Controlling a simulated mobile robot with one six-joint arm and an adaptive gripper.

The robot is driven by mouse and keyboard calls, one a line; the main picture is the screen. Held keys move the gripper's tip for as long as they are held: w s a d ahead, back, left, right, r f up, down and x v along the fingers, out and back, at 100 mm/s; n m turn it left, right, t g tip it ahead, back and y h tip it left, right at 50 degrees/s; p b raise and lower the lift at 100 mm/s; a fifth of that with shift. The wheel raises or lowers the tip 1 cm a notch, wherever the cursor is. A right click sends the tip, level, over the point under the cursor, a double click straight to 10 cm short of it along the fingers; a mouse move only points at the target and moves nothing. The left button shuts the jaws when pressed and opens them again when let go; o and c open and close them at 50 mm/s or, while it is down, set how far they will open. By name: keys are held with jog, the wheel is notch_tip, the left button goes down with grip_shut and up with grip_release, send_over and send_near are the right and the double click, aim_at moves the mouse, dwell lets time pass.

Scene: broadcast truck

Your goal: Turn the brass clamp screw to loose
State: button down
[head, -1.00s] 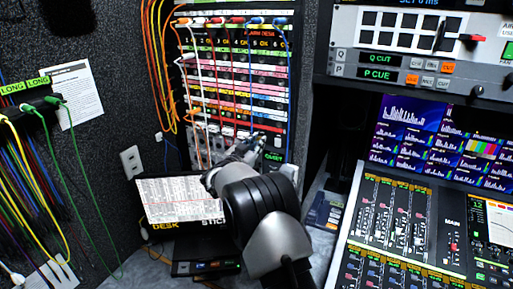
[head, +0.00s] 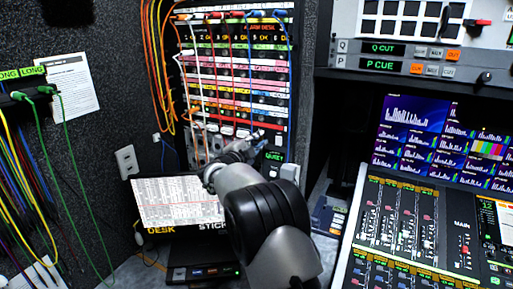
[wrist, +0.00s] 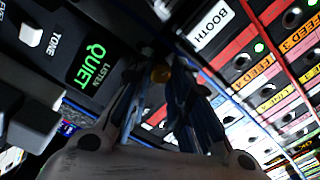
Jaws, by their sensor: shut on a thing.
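The brass clamp screw (wrist: 160,74) shows in the wrist view as a small round brass-coloured head, beside the green QUIET display. My gripper (wrist: 157,70) has a finger on each side of it and is shut on it. The fingers and their shadow hide part of the screw and what lies around it. In the head view my gripper (head: 258,142) reaches the lower right of the patch panel, just above a QUIET label. The screw cannot be made out there. I cannot tell how far it is turned.
The patch panel (head: 240,75) with coloured cords hanging in front stands behind my gripper. A lit DESK sheet (head: 178,202) lies to the lower left. A mixing console (head: 410,225) and monitor screen (head: 430,130) fill the right. A BOOTH label (wrist: 212,25) is close to the fingers.

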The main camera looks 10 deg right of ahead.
jog(key=m+b, duration=0.2)
jog(key=m, duration=0.2)
jog(key=shift+f+m, duration=0.15)
jog(key=shift+m, duration=0.15)
jog(key=shift+r+m+b, duration=0.15)
jog(key=shift+m+b, duration=0.15)
jog(key=shift+m, duration=3)
jog(key=shift+r+m+b, duration=0.1)
jog(key=shift+m+b, duration=0.15)
jog(key=shift+m, duration=3.05)
jog(key=c, duration=1.5)
grip_release()
jog(key=shift+o, duration=0.2)
jog(key=v, duration=1.2)
